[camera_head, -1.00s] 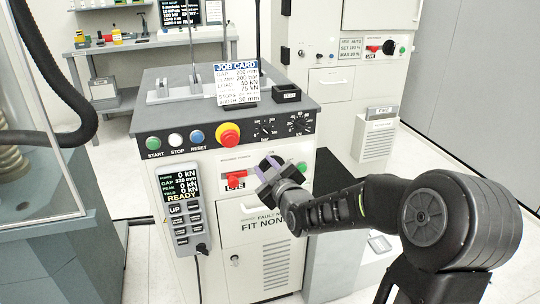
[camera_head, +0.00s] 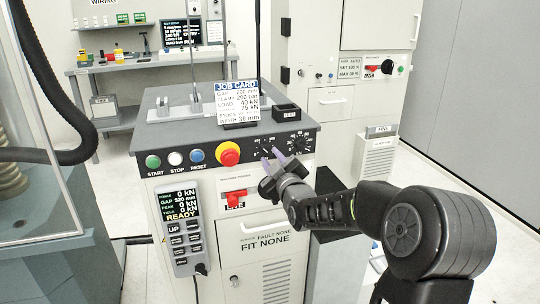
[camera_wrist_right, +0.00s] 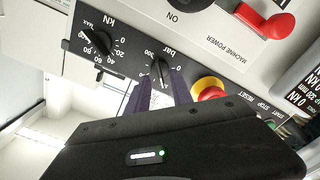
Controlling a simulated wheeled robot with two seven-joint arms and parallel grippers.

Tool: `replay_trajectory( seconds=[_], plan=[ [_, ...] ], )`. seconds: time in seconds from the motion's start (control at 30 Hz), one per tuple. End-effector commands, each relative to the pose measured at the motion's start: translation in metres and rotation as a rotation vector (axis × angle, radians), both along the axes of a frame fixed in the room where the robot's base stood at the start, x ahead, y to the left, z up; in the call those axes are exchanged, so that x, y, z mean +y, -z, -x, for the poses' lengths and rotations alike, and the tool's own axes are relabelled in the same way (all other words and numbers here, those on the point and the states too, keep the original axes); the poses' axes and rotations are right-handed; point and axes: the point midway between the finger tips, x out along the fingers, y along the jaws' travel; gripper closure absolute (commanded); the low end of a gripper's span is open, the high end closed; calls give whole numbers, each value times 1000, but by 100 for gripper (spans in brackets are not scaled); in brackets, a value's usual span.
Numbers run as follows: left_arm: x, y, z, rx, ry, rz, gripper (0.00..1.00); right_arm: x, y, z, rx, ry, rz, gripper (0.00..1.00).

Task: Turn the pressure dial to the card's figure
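The pressure dial is the bar dial (camera_wrist_right: 161,68), a black knob with a bar scale; in the head view its panel shows just beyond my right fingertips. My right gripper (camera_head: 271,158) has two purple fingers, spread apart. In the right wrist view the fingertips (camera_wrist_right: 159,82) are one on each side of the bar knob's near edge; I cannot tell if they touch it. The knob's exact reading is unclear. The job card (camera_head: 238,103) stands on the cabinet top; its clamp line appears to read 200 bar. My left gripper is not in view.
The kN dial (camera_wrist_right: 99,42) sits beside the bar dial. The red-and-yellow emergency stop (camera_head: 229,153) is left of the dials, and the red machine power switch (camera_head: 236,198) is below. A small black box (camera_head: 286,112) stands above the panel. Open floor lies to the right.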

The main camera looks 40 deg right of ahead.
Motion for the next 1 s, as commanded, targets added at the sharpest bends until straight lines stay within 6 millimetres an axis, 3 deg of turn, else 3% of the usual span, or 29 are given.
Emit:
replay_trajectory(
  seconds=[0.2,0.47,0.8,1.0],
  plan=[
    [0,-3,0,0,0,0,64,-6,0,-19,1,0,0,73],
    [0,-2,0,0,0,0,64,-7,0,-20,1,0,0,73],
    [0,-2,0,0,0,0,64,-7,0,-19,1,-1,0,100],
    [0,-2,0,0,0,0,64,-7,0,-19,1,-1,0,100]
  ],
)
